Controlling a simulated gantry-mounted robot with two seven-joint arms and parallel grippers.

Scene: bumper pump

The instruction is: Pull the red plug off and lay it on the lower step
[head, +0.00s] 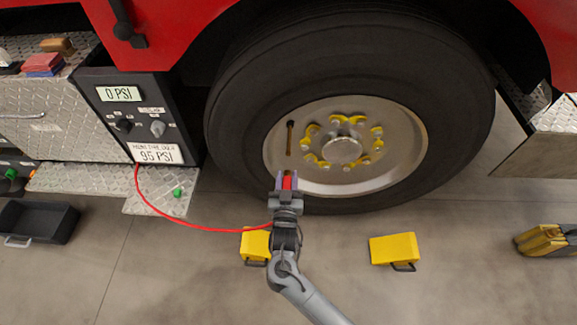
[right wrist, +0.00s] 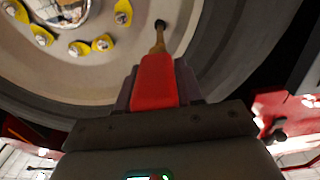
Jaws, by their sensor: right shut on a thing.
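The red plug (head: 287,183) is between the fingers of my right gripper (head: 287,177), in front of the wheel's lower rim. In the right wrist view the red plug (right wrist: 154,82) shows large between the dark fingers (right wrist: 153,88). A brass valve stem (right wrist: 159,38) lines up with the plug's far end; I cannot tell whether they touch. In the head view the valve stem (head: 290,138) shows above the gripper. A red hose (head: 200,227) runs from the control panel to the gripper. The lower step (head: 143,206) is diamond plate at left. My left gripper is not in view.
A green cap (head: 177,193) sits on the lower step. Yellow chocks (head: 394,249) (head: 255,243) lie on the floor below the tyre (head: 235,110). A black tray (head: 38,222) is at far left. The control panel (head: 135,115) reads 0 PSI and 95 PSI.

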